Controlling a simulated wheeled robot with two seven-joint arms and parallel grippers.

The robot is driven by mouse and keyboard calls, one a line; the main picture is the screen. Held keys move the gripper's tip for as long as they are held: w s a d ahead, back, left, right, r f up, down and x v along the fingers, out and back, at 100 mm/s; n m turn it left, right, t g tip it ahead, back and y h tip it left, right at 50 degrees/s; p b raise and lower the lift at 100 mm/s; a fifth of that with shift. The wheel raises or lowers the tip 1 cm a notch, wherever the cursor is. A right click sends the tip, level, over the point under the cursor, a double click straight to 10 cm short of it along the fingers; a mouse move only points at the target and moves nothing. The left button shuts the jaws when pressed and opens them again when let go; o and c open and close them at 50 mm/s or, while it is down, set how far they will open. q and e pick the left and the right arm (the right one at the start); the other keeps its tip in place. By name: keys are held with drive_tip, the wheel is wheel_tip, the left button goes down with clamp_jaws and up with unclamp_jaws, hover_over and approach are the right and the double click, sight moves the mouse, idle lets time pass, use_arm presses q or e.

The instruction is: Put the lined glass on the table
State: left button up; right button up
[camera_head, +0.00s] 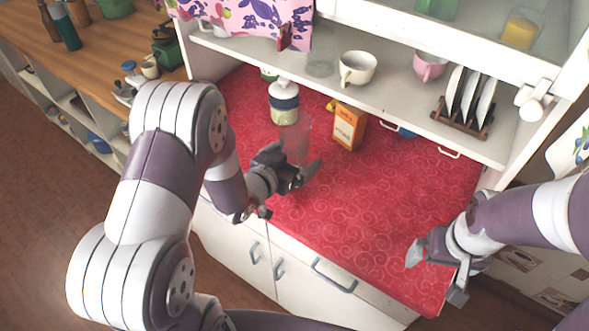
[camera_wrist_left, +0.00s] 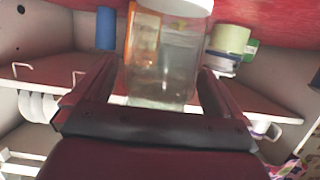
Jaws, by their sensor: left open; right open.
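A clear glass (camera_head: 297,138), its lines too faint to make out, stands on the red patterned cloth of the counter (camera_head: 350,215). My left gripper (camera_head: 293,163) is at the glass, with its jaws open. In the left wrist view the glass (camera_wrist_left: 163,60) is between the two open fingers, and an orange box shows through it. Whether the fingers touch it I cannot tell. My right gripper (camera_head: 435,277) is open and empty over the right front part of the counter. A wooden table (camera_head: 100,45) stands at the upper left.
A lidded jar (camera_head: 284,103) and an orange box (camera_head: 348,127) stand behind the glass. The shelf above holds another clear glass (camera_head: 320,58), a white cup (camera_head: 357,69), a pink cup (camera_head: 430,66) and a plate rack (camera_head: 462,118). The counter's middle is clear.

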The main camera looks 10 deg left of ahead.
use_arm(q)
drive_tip(key=shift+w+d, duration=0.15)
drive_tip(key=shift+w, duration=0.05)
drive_tip(key=shift+s, duration=0.15)
drive_tip(key=c, duration=1.5)
drive_tip(key=shift+r, duration=0.1)
